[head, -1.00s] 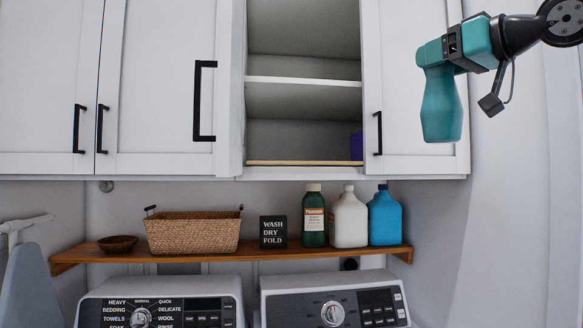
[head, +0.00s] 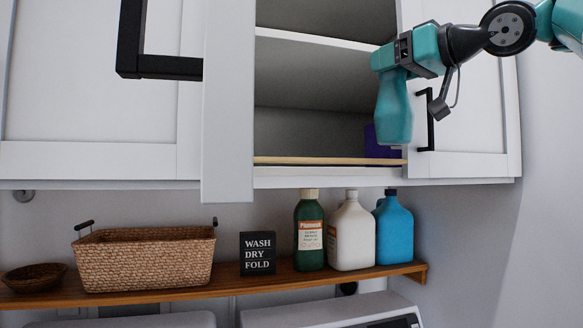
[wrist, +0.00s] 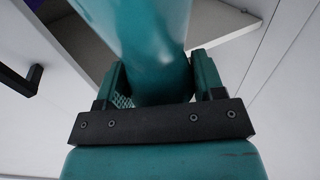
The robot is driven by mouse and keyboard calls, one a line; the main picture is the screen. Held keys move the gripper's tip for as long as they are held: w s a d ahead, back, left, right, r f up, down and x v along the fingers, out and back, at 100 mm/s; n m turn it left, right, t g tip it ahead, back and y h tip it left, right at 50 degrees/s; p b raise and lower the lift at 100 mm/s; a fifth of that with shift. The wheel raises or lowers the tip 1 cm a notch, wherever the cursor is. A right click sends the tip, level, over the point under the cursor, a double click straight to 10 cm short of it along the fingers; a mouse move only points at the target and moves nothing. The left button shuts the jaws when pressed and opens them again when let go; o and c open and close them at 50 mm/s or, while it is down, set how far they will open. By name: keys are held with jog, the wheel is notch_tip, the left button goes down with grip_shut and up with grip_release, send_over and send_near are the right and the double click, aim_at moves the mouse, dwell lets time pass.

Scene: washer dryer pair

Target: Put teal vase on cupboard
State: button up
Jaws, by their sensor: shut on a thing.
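The teal vase (head: 394,112) hangs upright from my gripper (head: 386,66), its wide base downward. My gripper is shut on its upper part; in the wrist view the vase (wrist: 148,45) runs between the two fingers (wrist: 158,88). In the head view the vase appears in front of the right side of the cupboard's open section, with its base a little above the level of the bottom shelf (head: 310,160). I cannot tell whether it is inside the opening. The white cupboard (head: 340,184) has an open section with an upper shelf (head: 318,40).
A purple object (head: 376,148) stands at the right of the bottom shelf, partly behind the vase. An open cupboard door (head: 228,110) juts out at left. The closed right door (head: 460,120) has a black handle. Bottles and a basket (head: 145,260) stand on the wooden shelf (head: 300,278) below.

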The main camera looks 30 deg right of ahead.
jog(key=w+a+f+p, duration=0.1)
jog(key=w+p, duration=0.3)
jog(key=w, duration=0.5)
jog(key=w+a+f+p, duration=0.2)
jog(key=w+p, duration=0.2)
jog(key=w, duration=0.5)
jog(key=shift+a+f, duration=0.2)
jog(key=shift+f, duration=0.1)
jog(key=o, duration=1.4)
jog(key=shift+f, duration=0.1)
